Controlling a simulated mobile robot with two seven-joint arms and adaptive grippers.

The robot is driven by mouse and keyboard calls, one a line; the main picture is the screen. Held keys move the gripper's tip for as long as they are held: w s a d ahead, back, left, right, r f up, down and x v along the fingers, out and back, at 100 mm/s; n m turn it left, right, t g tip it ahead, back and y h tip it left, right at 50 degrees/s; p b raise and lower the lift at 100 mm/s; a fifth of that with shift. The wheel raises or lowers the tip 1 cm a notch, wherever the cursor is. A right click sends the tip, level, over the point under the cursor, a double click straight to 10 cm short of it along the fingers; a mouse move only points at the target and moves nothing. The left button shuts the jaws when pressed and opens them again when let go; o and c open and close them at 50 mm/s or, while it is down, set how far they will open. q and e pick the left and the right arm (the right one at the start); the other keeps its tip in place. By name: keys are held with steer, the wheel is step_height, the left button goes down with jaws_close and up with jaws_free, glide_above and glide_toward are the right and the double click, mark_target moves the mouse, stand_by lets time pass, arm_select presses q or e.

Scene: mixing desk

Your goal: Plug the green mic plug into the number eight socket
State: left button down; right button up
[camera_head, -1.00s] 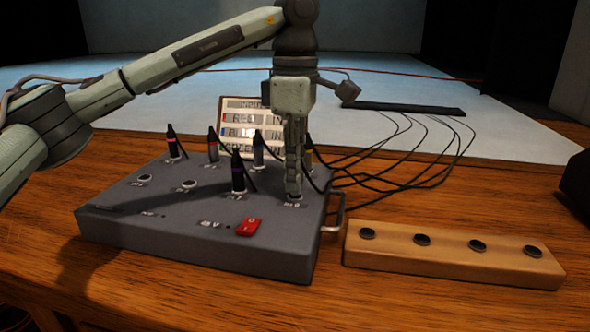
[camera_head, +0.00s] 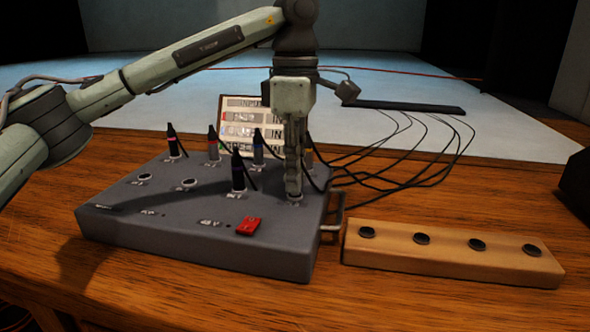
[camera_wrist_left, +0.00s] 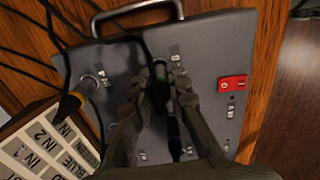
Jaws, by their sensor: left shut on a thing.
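The plug's lower end is at the number eight socket, beside the "8" label (camera_wrist_left: 176,70). I cannot tell whether it is seated or just above the socket. A black cable runs from between the fingers. My right gripper is not in view.
Several other plugs stand in the box, including a purple-banded one (camera_head: 238,172) just left of the gripper. Two front sockets (camera_head: 189,184) are empty. A red switch (camera_head: 248,226) is in front. A wooden block (camera_head: 450,262) with several black-rimmed holes lies right. A label card (camera_head: 240,122) stands behind.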

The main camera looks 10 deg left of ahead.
arm_select(q)
steer(key=shift+f+b, duration=0.3)
steer(key=shift+f, duration=0.25)
steer(key=c, duration=1.4)
jaws_free()
step_height(320, 180, up, 12)
steer(key=shift+r, duration=0.1)
